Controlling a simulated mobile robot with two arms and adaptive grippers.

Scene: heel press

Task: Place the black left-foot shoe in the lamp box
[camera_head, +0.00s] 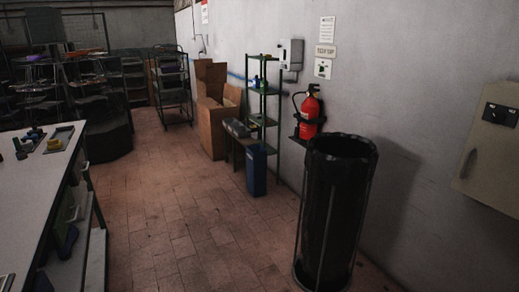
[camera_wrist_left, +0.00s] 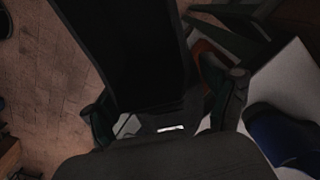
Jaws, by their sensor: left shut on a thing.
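In the left wrist view, my left gripper (camera_wrist_left: 165,108) is shut on a large, very dark object (camera_wrist_left: 130,45) between its two fingers. This fits the black shoe, but it is too dark to tell its shape or which foot it is for. Neither gripper shows in the head view, and my right gripper is in no view. I cannot make out a lamp box with certainty in either view.
A workbench (camera_head: 30,195) with small tools stands at the left. A black bin (camera_head: 335,200) stands front right near a red fire extinguisher (camera_head: 311,108). Cardboard boxes (camera_head: 213,125) and a green shelf (camera_head: 264,105) line the wall. The tiled floor (camera_head: 175,225) between is clear.

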